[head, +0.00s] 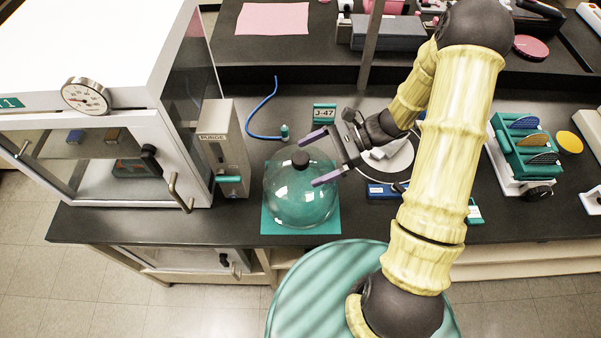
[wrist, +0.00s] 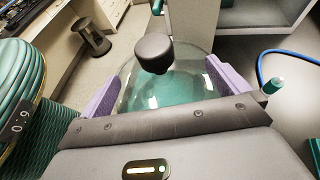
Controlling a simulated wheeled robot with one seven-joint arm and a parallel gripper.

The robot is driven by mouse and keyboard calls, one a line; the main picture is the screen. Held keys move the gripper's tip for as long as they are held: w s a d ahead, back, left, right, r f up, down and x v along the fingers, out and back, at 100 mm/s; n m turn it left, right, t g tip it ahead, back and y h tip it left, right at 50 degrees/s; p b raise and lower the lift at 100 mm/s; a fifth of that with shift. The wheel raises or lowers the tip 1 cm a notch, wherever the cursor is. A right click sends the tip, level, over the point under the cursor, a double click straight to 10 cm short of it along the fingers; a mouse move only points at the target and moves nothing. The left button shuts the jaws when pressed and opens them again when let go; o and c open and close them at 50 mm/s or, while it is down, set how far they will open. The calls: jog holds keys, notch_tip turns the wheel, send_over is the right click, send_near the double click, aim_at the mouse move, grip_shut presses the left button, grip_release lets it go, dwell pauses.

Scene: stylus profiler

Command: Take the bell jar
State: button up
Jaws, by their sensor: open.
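The bell jar (head: 301,200) is a clear glass dome with a black knob (head: 300,158) on top. It stands upright on a teal square mat (head: 270,226) near the bench's front edge. My gripper (head: 312,160) is open above its right side, purple fingers spread. In the wrist view the bell jar (wrist: 165,92) lies ahead, its knob (wrist: 154,52) between the fingers of my gripper (wrist: 160,92). The knob looks free of the fingers; contact with the glass cannot be told.
A grey purge box (head: 224,148) and a white glovebox (head: 110,150) stand left of the jar. A blue hose (head: 262,115) lies behind it, near the J-47 sign (head: 324,114). A blue block (head: 383,191) and a teal rack (head: 528,150) are to the right.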

jog(key=x, duration=0.2)
jog(key=shift+s+a+f, duration=0.1)
jog(key=shift+a, duration=0.2)
jog(key=shift+c, duration=0.4)
